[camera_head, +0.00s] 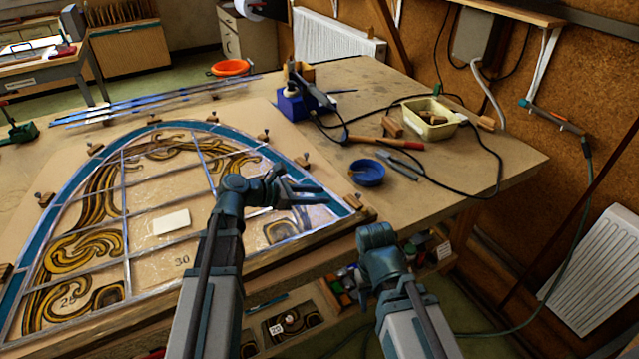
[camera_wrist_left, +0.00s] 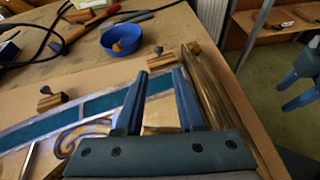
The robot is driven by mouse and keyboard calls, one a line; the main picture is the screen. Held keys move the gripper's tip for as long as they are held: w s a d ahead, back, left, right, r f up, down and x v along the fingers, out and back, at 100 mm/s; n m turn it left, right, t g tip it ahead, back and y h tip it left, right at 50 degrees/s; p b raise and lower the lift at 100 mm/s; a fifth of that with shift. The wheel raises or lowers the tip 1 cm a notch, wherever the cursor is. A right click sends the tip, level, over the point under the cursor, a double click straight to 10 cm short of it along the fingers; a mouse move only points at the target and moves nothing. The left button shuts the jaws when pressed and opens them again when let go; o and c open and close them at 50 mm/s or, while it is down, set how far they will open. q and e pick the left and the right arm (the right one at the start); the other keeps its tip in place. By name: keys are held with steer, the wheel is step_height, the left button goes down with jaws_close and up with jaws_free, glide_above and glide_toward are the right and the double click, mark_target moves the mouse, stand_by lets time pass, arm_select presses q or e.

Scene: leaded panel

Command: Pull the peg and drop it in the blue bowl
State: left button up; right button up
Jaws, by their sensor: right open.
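The blue bowl (camera_head: 367,174) stands on the bench right of the leaded panel (camera_head: 170,222); it also shows in the left wrist view (camera_wrist_left: 133,38), with a small orange-brown thing in it. Wooden blocks with dark-headed pegs line the panel's edge. One block (camera_wrist_left: 161,61) with its peg (camera_wrist_left: 158,50) lies just beyond my left fingertips; another (camera_wrist_left: 52,102) is farther left. I cannot tell which peg is meant. My left gripper (camera_head: 324,194) is open and empty over the panel's right corner. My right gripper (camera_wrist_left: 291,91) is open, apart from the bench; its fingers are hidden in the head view.
A wood-handled hammer (camera_head: 385,142), a cream tub (camera_head: 430,118) and a blue soldering stand (camera_head: 296,103) with dark cables lie behind the bowl. A wooden rail (camera_wrist_left: 215,85) runs along the bench edge beside my left gripper. Shelves lie below.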

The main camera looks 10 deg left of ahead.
mark_target(358, 194)
arm_select(q)
steer(key=shift+w, duration=0.2)
steer(key=shift+w+d+f, duration=0.2)
steer(key=shift+d, duration=0.2)
steer(key=b+x, duration=0.4)
steer(key=x, duration=0.7)
steer(key=shift+w+f+b, duration=0.1)
steer(key=shift+b, duration=0.3)
steer(key=shift+x, duration=0.75)
steer(key=shift+d, duration=0.1)
steer(key=shift+c, duration=0.3)
